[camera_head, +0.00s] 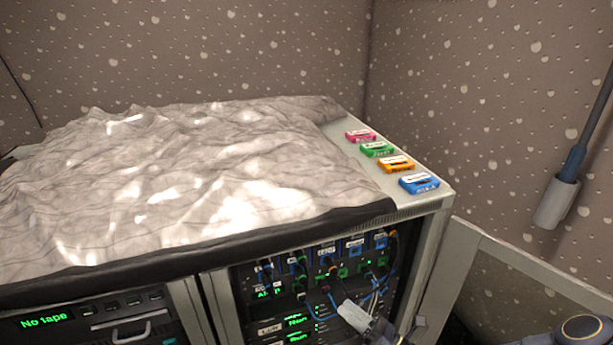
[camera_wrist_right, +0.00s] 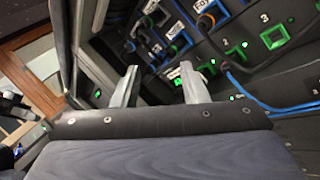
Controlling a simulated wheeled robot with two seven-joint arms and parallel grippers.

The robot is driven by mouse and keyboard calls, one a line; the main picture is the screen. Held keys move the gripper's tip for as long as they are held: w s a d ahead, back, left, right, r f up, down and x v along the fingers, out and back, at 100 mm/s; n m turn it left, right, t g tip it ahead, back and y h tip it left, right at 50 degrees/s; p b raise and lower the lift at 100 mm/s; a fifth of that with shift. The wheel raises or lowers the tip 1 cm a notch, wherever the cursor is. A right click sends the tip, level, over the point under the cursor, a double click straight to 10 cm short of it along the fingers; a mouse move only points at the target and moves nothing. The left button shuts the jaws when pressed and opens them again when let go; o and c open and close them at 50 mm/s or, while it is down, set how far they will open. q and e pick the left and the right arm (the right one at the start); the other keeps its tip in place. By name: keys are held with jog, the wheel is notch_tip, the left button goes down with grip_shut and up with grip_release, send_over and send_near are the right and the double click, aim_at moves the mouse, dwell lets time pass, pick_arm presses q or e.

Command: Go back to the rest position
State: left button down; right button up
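My right gripper (camera_head: 378,324) is low in the head view, in front of the lower right part of the patch panel (camera_head: 273,279). In the right wrist view the two fingers of this gripper (camera_wrist_right: 160,84) stand apart with nothing visible between them. Beyond the fingertips is the panel with blue and green sockets (camera_wrist_right: 274,38) and cables; I cannot tell whether the fingers touch anything. My left gripper is not in view.
A crumpled grey cover (camera_head: 150,190) lies over the console top. Pink (camera_head: 361,136), green (camera_head: 377,149), orange (camera_head: 396,165) and blue (camera_head: 419,184) cassettes line its right edge. A blue cable (camera_wrist_right: 262,101) runs near the fingers. A grey cylinder (camera_head: 556,204) hangs at the right.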

jog(key=s+a+r+n+g+h+p, duration=0.25)
jog(key=s+r+n+g, duration=1)
jog(key=n, duration=0.75)
jog(key=s+d+r+n+t+h+p, duration=0.4)
jog(key=s+d+r+n+h, duration=0.5)
jog(key=s+d+n, duration=0.3)
jog(key=shift+d+t+h, duration=0.25)
jog(key=shift+t+h, duration=0.1)
jog(key=shift+h, duration=0.3)
